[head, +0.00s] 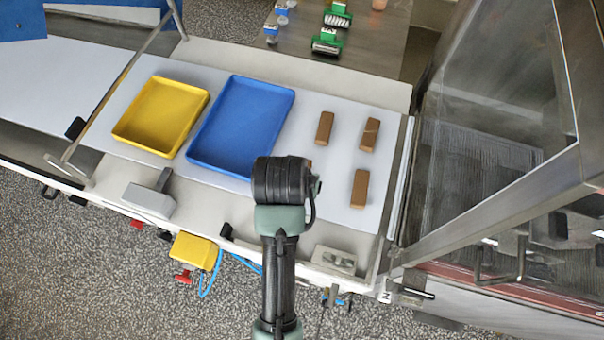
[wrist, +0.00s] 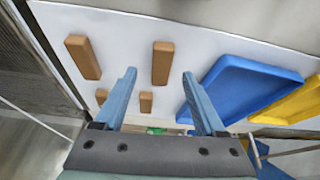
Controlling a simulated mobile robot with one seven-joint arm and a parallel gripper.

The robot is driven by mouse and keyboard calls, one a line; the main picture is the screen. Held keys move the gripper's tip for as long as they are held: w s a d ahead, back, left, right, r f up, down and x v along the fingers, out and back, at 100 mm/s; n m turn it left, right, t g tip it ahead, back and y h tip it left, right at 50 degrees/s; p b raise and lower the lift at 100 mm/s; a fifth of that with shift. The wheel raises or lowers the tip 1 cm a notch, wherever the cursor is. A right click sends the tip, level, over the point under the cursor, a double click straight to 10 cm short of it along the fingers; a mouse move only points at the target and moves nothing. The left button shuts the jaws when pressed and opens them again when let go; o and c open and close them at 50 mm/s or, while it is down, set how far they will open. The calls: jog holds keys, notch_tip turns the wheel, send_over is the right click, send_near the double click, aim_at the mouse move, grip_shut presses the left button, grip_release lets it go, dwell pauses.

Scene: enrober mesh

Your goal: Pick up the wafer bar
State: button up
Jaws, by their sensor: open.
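Several brown bars that look alike lie on the white surface, and I cannot tell by looks which is the wafer bar. In the head view one (head: 325,128) is at the back left, one with a pale streak (head: 369,134) at the back right, and one (head: 360,188) at the front right. Another (head: 309,164) is mostly hidden behind my wrist. My gripper (wrist: 159,73) is open and empty, its blue fingers apart. In the wrist view a bar (wrist: 162,62) shows between and beyond the fingertips, and another (wrist: 83,56) lies to the left.
A blue tray (head: 203,158) and a yellow tray (head: 127,137) stand left of the bars, both empty. A metal-framed machine with a clear panel (head: 500,70) rises at the right. Green-handled tools (head: 327,42) lie on the bench behind. White surface around the bars is clear.

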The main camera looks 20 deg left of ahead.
jog(key=shift+w+a+p+x, duration=0.1)
jog(key=shift+w+p+x, duration=0.15)
jog(key=shift+x, duration=1.1)
jog(key=shift+w+a+p+x, duration=0.15)
jog(key=shift+p+x, duration=0.2)
jog(key=shift+x, duration=1)
jog(key=shift+r, duration=0.15)
jog(key=c, duration=1.1)
